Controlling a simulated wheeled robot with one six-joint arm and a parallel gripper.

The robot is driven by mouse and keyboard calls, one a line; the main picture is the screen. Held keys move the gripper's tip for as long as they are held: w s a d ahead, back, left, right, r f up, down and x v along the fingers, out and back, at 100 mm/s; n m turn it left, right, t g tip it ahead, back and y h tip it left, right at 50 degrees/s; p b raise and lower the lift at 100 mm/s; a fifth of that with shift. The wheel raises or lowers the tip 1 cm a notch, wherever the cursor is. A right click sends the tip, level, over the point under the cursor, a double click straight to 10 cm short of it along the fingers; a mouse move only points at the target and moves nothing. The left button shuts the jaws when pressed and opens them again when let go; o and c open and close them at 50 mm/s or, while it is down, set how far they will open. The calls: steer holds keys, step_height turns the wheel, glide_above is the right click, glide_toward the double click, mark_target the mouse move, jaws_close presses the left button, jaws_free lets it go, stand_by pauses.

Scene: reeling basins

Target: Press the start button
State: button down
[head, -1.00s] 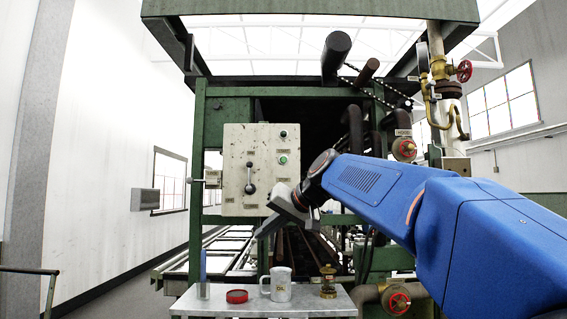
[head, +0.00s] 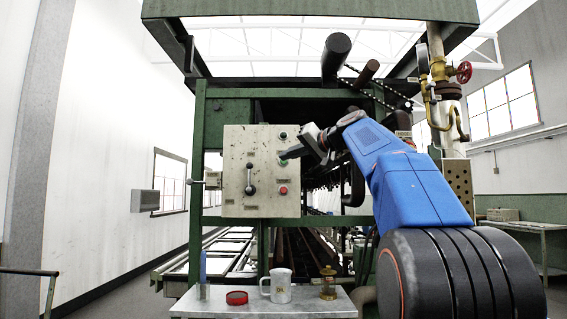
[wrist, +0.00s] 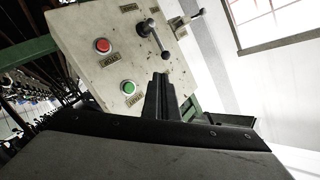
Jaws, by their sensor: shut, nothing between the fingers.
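In the head view my gripper's tip mostly covers this button. My gripper (head: 287,156) reaches in from the right, its fingers shut and empty. In the wrist view the fingers (wrist: 162,82) point at the panel, beside the green button. I cannot tell whether they touch the panel.
A red button (head: 283,190) sits below the green one. A black-knobbed lever (head: 250,180) is on the panel's left half, and another handle (wrist: 185,20) juts from its side.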

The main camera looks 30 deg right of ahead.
steer(key=shift+w, duration=0.1)
steer(key=w+d, duration=0.4)
steer(key=w, duration=0.3)
steer(key=shift+w+d, duration=0.15)
steer(key=shift+w, duration=0.05)
stand_by(0.4)
steer(key=shift+w, duration=0.1)
stand_by(1.9)
steer(key=shift+w+d, duration=0.2)
steer(key=shift+w, duration=0.1)
steer(key=shift+w+d, duration=0.25)
steer(key=shift+w, duration=0.15)
stand_by(0.9)
steer(key=shift+s+a, duration=0.1)
steer(key=shift+s, duration=0.05)
steer(key=shift+s+a, duration=0.35)
steer(key=shift+s, duration=0.3)
steer(key=shift+s+a, duration=0.4)
steer(key=shift+s, duration=0.3)
steer(key=shift+s+a, duration=0.4)
steer(key=shift+s, duration=0.35)
steer(key=shift+s+a, duration=0.4)
steer(key=shift+s, duration=0.3)
